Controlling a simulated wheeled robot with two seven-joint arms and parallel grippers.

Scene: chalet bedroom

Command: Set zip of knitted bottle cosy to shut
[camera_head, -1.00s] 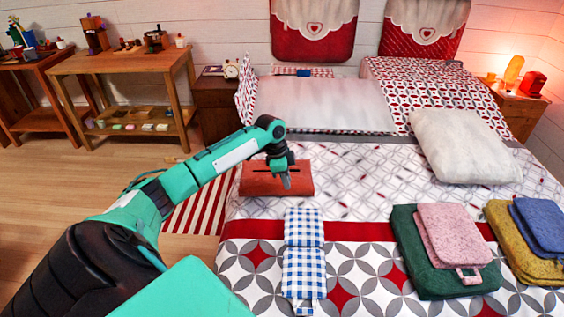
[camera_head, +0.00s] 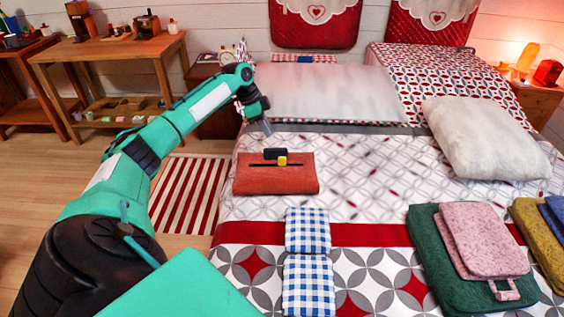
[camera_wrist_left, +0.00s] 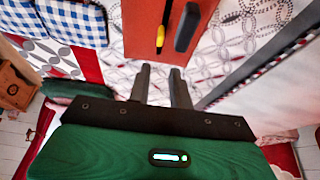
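An orange-red flat piece (camera_head: 250,178), which I take for the bottle cosy, lies on the bed. It has a dark straight zip line (camera_head: 305,165), a yellow tab (camera_head: 282,160) and a black block (camera_head: 273,153) on it. In the left wrist view the orange-red piece (camera_wrist_left: 142,22) is at the top, with the yellow tab (camera_wrist_left: 160,38) and black block (camera_wrist_left: 187,28). My left gripper (camera_head: 267,127) is raised just beyond the piece's far edge. Its fingers (camera_wrist_left: 161,85) are apart with nothing between them. My right gripper is not in view. The knit is too small to tell.
A blue-checked folded piece (camera_head: 307,232) lies nearer on the bed. A green piece (camera_head: 428,245) with a pink one (camera_head: 480,240) on top is at the right. A white pillow (camera_head: 485,140) lies farther back. The patterned bedspread around the orange-red piece is mostly free.

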